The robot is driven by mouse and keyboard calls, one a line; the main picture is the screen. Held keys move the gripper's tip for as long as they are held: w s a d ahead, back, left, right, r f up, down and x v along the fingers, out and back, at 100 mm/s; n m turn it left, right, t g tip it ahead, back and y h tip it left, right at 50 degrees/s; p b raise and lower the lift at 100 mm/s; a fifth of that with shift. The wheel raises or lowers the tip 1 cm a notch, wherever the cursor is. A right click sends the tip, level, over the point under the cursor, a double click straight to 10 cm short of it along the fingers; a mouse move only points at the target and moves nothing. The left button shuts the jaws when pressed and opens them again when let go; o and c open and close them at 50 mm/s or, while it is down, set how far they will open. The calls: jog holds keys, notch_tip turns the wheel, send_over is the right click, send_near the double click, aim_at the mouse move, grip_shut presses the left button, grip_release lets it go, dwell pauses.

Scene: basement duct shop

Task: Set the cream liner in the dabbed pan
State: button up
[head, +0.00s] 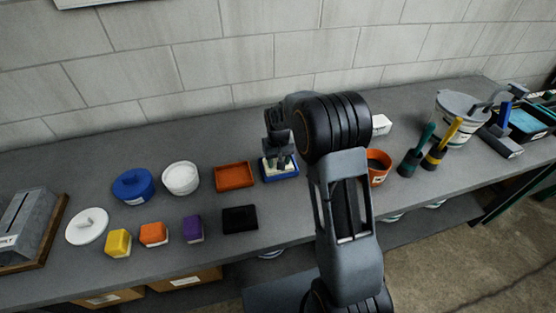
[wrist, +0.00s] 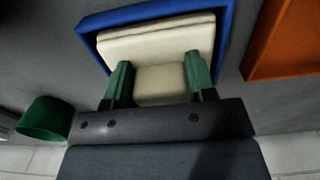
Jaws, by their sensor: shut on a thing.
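The cream liner (wrist: 158,42) is a pale slab with a raised cream block, and my gripper (wrist: 160,86) is shut on that block with its green finger pads on either side. The liner lies within the outline of a blue pan (wrist: 227,40), slightly turned against the pan's walls. I cannot tell whether it rests on the pan's floor. In the head view my gripper (head: 280,160) points down over the blue pan (head: 282,178), with cream showing inside the rim. An orange-red pan (head: 234,176) stands just left of it, looking empty. No dab shows in either pan.
A white bowl (head: 181,178), blue lidded pot (head: 133,186) and white lid (head: 87,226) stand left. Yellow (head: 118,243), orange (head: 153,234), purple (head: 193,229) and black (head: 240,219) blocks line the front. An orange pot (head: 378,167) and bucket (head: 455,116) stand right.

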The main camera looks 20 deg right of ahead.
jog(key=o, duration=0.9)
jog(key=shift+f, duration=0.1)
notch_tip(320, 180, up, 12)
jog(key=shift+f+b, duration=0.1)
jog(key=shift+b, duration=0.4)
jog(key=s+r+t, duration=0.1)
jog(key=s, duration=0.6)
jog(key=s+r+t, duration=0.1)
jog(key=s, duration=0.7)
jog(key=s+r+t, duration=0.1)
jog(key=s+t, duration=0.1)
jog(key=s, duration=0.6)
